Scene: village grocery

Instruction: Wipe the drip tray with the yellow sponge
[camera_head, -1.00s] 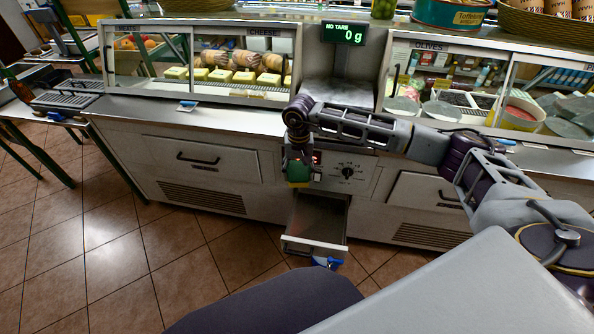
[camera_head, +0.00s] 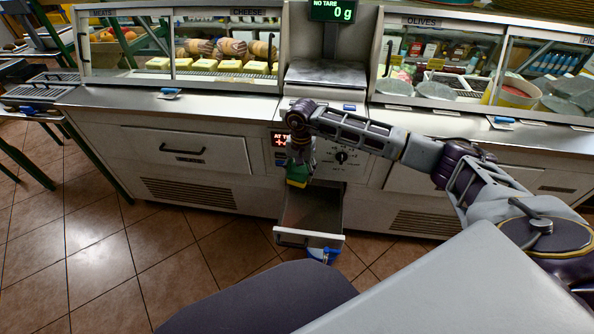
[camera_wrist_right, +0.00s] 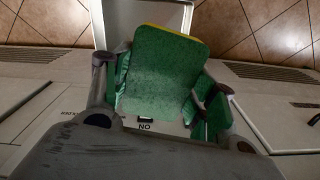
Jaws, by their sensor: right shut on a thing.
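The yellow sponge (camera_head: 298,178) has a green pad side and a thin yellow layer. My right gripper (camera_head: 299,160) is shut on it in front of the counter face. In the right wrist view, the sponge's green face (camera_wrist_right: 165,75) fills the space between the fingers of my right gripper (camera_wrist_right: 160,98), with a yellow edge at its top. A pulled-out, drawer-like tray (camera_head: 308,236), which looks like the drip tray, sticks out below the sponge. It also shows in the wrist view (camera_wrist_right: 165,14), partly hidden behind the sponge. I cannot tell whether they touch. My left gripper is not in view.
The counter front has a dial (camera_head: 341,157) and a red display (camera_head: 279,139) beside my right gripper. A scale platform (camera_head: 327,74) stands above, between glass cases. A blue object (camera_head: 322,256) is at the tray's front. Tiled floor is open at left.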

